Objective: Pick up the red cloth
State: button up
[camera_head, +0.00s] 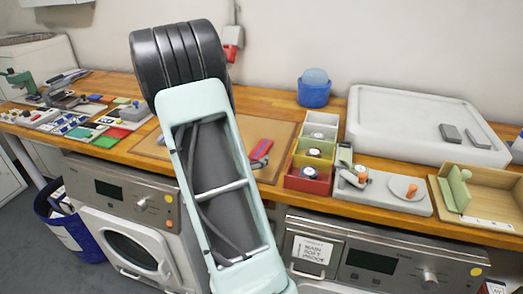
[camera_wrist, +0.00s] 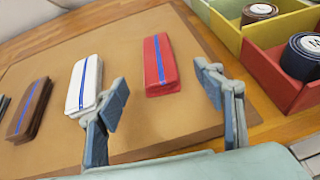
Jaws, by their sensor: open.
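The red cloth (camera_wrist: 161,65) is a folded bundle with a blue stripe, lying on a brown mat (camera_wrist: 60,60) in the wrist view. It also shows in the head view (camera_head: 261,149), just right of my arm. My gripper (camera_wrist: 165,103) is open and empty, with its two fingers apart. The red cloth lies beyond the fingertips, between them as seen in the picture and closer to the right finger. A white cloth (camera_wrist: 84,85) with a blue stripe lies behind the left finger, partly covered by it. A brown cloth (camera_wrist: 29,110) lies further left.
Right of the mat stand stacked-colour boxes with dark rolls; the red box (camera_wrist: 275,75) is nearest. A white tray (camera_head: 415,135) and a blue tub (camera_head: 314,92) stand at the back right. Small coloured items (camera_head: 85,125) crowd the left counter.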

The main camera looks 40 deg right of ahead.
aim_at(257, 152)
jog(key=shift+w+p+x, duration=0.15)
jog(key=shift+p+x, duration=0.05)
jog(key=shift+x, duration=1.45)
jog(key=shift+w+p+x, duration=0.1)
jog(key=shift+p+x, duration=0.1)
jog(key=shift+x, duration=1.45)
jog(key=shift+a+r, duration=0.1)
jog(key=shift+r, duration=0.05)
jog(key=c, duration=1.3)
